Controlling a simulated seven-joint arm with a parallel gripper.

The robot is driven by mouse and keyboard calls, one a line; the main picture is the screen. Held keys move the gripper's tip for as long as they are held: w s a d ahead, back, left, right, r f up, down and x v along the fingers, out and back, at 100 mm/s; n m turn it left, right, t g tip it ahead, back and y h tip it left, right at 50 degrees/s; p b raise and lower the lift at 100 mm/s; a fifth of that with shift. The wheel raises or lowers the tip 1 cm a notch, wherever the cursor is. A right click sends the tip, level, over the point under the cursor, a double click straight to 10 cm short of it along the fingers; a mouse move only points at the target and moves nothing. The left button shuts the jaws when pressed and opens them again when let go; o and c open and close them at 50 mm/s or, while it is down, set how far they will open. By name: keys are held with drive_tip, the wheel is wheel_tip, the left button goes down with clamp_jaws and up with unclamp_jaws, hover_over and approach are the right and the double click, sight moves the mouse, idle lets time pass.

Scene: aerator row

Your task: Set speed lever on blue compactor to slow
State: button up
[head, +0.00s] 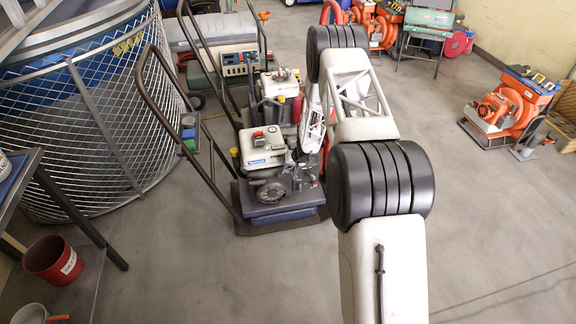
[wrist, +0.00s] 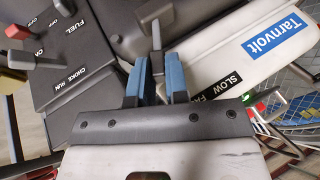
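The blue compactor (head: 283,213) stands left of centre in the head view, with a blue base and a cream-topped engine. In the wrist view its cream cover (wrist: 225,50) bears a blue Tarnvolt label and a black SLOW/FAST strip (wrist: 232,80), partly hidden by my right finger. My gripper (wrist: 157,62) points at the engine, its blue fingers close on both sides of a dark grey lever (wrist: 156,42). They appear shut on it. The lever stands beside the cover; its exact setting cannot be read. My gripper is not clearly visible in the head view.
A black panel (wrist: 70,45) with FUEL and CHOKE/RUN markings and a red knob (wrist: 18,31) lies left of my fingers. Another machine (head: 277,87) stands close behind the compactor. A wire cage (head: 75,150) is at left. The floor at right is mostly clear.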

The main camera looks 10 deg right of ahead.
drive_tip(key=shift+a+r+h, duration=0.15)
drive_tip(key=shift+a+h, duration=0.1)
drive_tip(key=shift+h, duration=0.05)
clamp_jaws()
drive_tip(key=shift+a+r+h, duration=0.2)
drive_tip(key=shift+a+h, duration=0.3)
drive_tip(key=shift+h, duration=0.3)
drive_tip(key=shift+a+n+h, duration=0.4)
drive_tip(key=shift+a+h, duration=0.05)
drive_tip(key=shift+h, duration=0.25)
drive_tip(key=shift+a+r, duration=0.1)
drive_tip(key=shift+a, duration=0.05)
drive_tip(key=shift+a+n+h, duration=0.3)
drive_tip(key=shift+a+h, duration=0.85)
drive_tip(key=shift+h, duration=0.65)
drive_tip(key=shift+a+f+h, duration=0.2)
drive_tip(key=shift+f+h, duration=0.05)
drive_tip(key=shift+h, duration=0.05)
drive_tip(key=shift+a+f+n+h, duration=0.15)
drive_tip(key=shift+a+n+h, duration=0.15)
drive_tip(key=shift+a+h, duration=0.35)
